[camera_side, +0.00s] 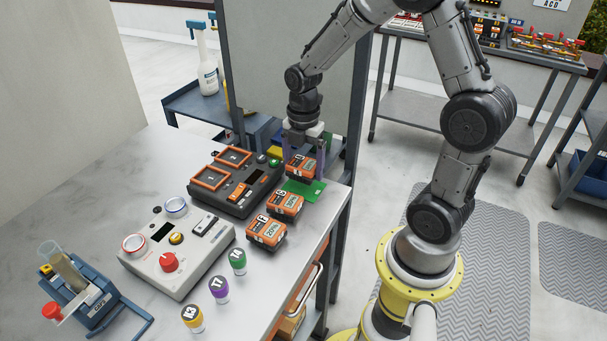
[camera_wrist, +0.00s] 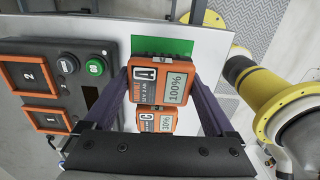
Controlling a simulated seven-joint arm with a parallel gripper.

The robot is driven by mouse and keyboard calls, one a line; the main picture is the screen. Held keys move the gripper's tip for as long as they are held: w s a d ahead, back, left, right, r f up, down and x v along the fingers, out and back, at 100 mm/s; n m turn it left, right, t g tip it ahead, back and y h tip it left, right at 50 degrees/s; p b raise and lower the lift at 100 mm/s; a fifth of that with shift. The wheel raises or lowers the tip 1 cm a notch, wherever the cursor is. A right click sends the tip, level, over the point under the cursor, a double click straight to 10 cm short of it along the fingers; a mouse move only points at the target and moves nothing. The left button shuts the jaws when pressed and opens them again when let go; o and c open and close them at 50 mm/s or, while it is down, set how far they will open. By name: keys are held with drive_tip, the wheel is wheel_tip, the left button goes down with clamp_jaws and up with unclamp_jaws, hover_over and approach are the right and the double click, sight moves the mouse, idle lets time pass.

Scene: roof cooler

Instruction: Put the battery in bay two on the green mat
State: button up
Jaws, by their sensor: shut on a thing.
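My gripper (camera_side: 301,160) is shut on an orange and grey battery (camera_side: 300,168), with a finger on each side. In the wrist view my gripper (camera_wrist: 160,78) holds the battery (camera_wrist: 145,85), marked A and reading 100%. The green mat (camera_side: 312,190) lies near the table's right edge; in the wrist view the mat (camera_wrist: 185,47) shows just beyond the battery. The battery overlaps part of the mat in both views; I cannot tell whether they touch. The dark charger's bay two (camera_side: 233,156) is an empty orange frame, also in the wrist view (camera_wrist: 29,76).
Bay one (camera_side: 210,179) is also empty. Two similar batteries (camera_side: 286,204) (camera_side: 267,232) stand in front of the mat; one shows C in the wrist view (camera_wrist: 157,119). A grey control box (camera_side: 175,255), several coloured-capped vials and a blue stand (camera_side: 90,298) occupy the nearer table.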

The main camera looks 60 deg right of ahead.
sight(304, 175)
drive_tip(key=shift+f, duration=1.5)
drive_tip(key=o, duration=1.5)
drive_tip(key=shift+f, duration=0.15)
wheel_tip(304, 175, up, 12)
drive_tip(key=shift+r, duration=0.15)
drive_tip(key=s+a+r+m+t, duration=0.2)
drive_tip(key=s+a+r+m, duration=0.1)
drive_tip(key=s+m, duration=0.4)
drive_tip(key=s+a+r+m+t, duration=0.3)
drive_tip(key=s+a+m, duration=0.3)
drive_tip(key=m, duration=0.5)
drive_tip(key=shift+s+r+t, duration=0.3)
drive_tip(key=shift+s+r, duration=0.1)
drive_tip(key=shift+s, duration=0.35)
